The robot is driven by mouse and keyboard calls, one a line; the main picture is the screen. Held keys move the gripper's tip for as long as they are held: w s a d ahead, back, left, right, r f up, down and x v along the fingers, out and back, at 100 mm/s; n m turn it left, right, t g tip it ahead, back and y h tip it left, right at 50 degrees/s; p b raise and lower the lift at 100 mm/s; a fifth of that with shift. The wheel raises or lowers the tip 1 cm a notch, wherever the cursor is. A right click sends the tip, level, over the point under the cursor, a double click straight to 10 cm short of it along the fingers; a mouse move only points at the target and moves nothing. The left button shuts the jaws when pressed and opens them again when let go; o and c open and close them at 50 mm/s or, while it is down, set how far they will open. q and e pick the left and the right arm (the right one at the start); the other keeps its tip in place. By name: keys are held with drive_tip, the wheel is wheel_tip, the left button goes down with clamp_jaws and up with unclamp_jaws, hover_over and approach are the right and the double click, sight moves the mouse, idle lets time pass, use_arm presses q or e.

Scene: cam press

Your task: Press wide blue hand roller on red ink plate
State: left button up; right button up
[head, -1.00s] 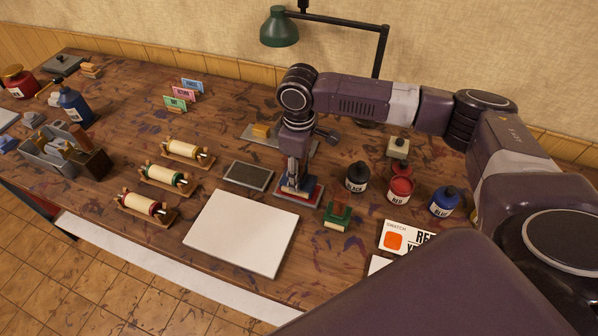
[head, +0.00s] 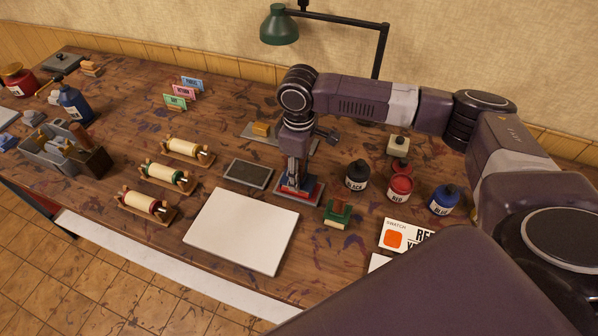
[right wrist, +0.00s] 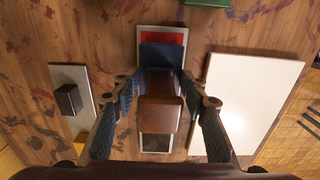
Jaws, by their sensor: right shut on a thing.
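The wide blue hand roller shows a blue head (right wrist: 162,56) and a brown handle (right wrist: 160,112) in the right wrist view. My right gripper (right wrist: 160,88) is shut on it, with a finger on each side of the handle. The blue head is over the red ink plate (right wrist: 163,36) and covers part of its red face; contact is hard to make out. In the head view my right gripper (head: 294,178) points down at the plate (head: 313,194), hiding most of the roller. My left gripper is not in view.
A dark plate (head: 247,173) lies left of the red one, and a white board (head: 240,232) in front. A green-framed roller (head: 338,214) and ink bottles, black (head: 357,177) and red (head: 400,187), stand to the right. Several cream rollers rest on stands at left.

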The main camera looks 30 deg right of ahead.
drive_tip(key=shift+s+f+p, duration=0.25)
drive_tip(key=shift+f+p, duration=0.05)
drive_tip(key=shift+p, duration=0.2)
idle(1.9)
drive_tip(key=r+p, duration=0.2)
drive_tip(key=p, duration=0.1)
drive_tip(key=shift+w+r, duration=0.2)
drive_tip(key=shift+r, duration=0.2)
wheel_tip(320, 180, up, 5)
drive_tip(key=p, duration=0.6)
drive_tip(key=shift+f, duration=0.1)
drive_tip(key=shift+w+f, duration=0.1)
